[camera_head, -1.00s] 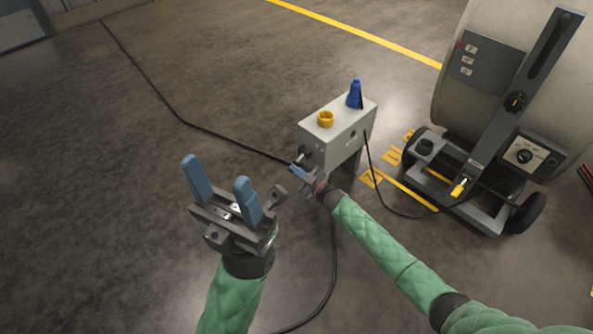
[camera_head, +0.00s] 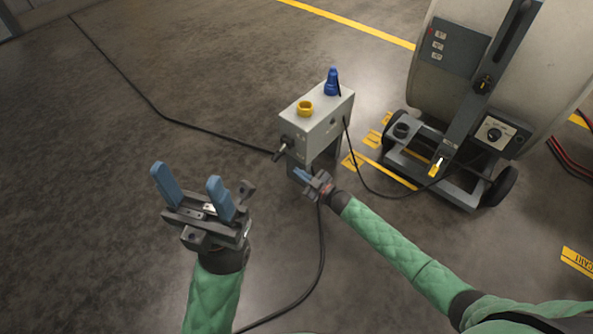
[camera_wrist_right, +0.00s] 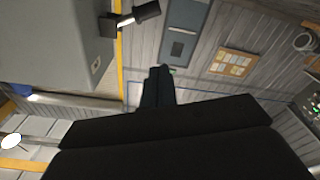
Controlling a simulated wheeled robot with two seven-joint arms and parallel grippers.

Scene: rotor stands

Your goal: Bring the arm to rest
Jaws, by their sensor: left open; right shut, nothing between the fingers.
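My left gripper (camera_head: 194,192) is in the lower left of the head view. Its two blue fingers are spread wide and nothing is between them. My right gripper (camera_head: 301,175) is just below the front of the grey box (camera_head: 318,122), near its dark connector. Its fingers are closed together and hold nothing that I can see. In the right wrist view the dark closed fingers (camera_wrist_right: 157,88) point up the picture, with the grey box's side (camera_wrist_right: 55,45) at the upper left.
A yellow ring (camera_head: 305,108) and a blue plug (camera_head: 332,82) are on top of the box. A large drum on a wheeled stand (camera_head: 450,170) is at the right. Black cables (camera_head: 322,250) cross the floor.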

